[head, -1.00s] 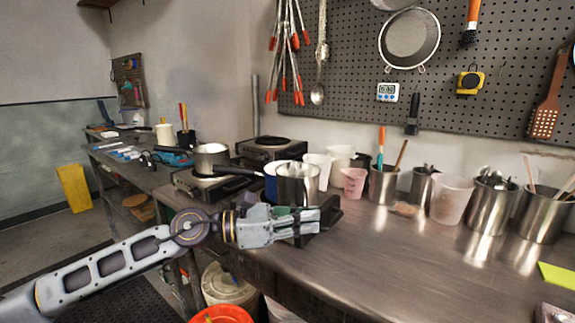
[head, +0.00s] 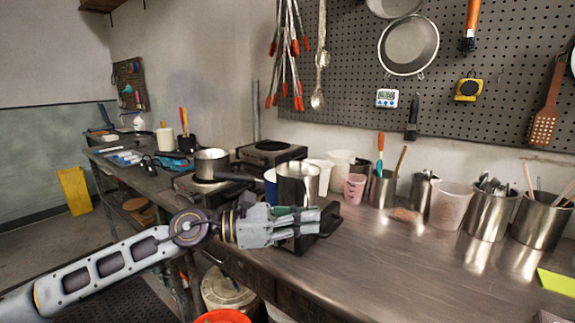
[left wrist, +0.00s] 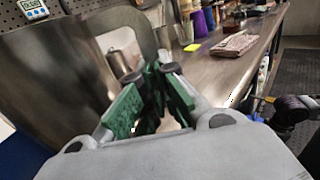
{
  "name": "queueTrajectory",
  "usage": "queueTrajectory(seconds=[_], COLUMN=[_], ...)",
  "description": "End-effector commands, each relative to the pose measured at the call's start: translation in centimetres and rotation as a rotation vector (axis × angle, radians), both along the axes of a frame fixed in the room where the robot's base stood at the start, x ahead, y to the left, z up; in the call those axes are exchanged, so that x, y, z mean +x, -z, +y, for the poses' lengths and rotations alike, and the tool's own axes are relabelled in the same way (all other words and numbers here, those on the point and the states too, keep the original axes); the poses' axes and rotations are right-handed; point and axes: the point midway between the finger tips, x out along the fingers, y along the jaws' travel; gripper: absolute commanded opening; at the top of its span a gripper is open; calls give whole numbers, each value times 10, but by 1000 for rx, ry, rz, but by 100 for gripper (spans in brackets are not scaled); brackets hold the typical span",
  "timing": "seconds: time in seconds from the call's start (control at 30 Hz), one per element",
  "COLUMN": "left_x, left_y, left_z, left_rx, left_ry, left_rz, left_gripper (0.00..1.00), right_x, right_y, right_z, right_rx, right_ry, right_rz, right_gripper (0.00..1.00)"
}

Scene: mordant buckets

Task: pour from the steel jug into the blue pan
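The steel jug (head: 298,184) is upright in the head view, above or at the front of a black flat unit. Its lower part is hidden by my left gripper (head: 305,219). In the left wrist view the jug (left wrist: 50,75) fills the left side, and its handle (left wrist: 108,18) runs down to the green finger pads (left wrist: 152,88). The left gripper looks shut on that handle. The blue pan (head: 270,190) stands close behind and left of the jug; only a blue strip shows. My right gripper is in neither view.
A steel pot (head: 211,164) stands on a burner to the left. White beakers (head: 341,170) and a pink cup (head: 355,188) stand behind the jug. Steel canisters (head: 488,213) line the wall at right.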

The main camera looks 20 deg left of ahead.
Motion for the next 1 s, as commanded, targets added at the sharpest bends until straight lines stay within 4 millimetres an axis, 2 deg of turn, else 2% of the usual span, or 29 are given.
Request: queueTrajectory(seconds=[0.03, 0.5, 1.0], left_x=[0, 0, 0], left_y=[-8, -38, -41], left_z=[0, 0, 0], left_rx=[-1, 0, 0], left_ry=[-1, -1, -1], left_rz=[-6, -5, -4], left_gripper=[0, 0, 0], right_x=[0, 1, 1], right_y=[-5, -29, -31], right_z=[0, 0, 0], right_rx=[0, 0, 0], right_ry=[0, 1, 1], right_rz=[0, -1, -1], right_gripper=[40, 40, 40])
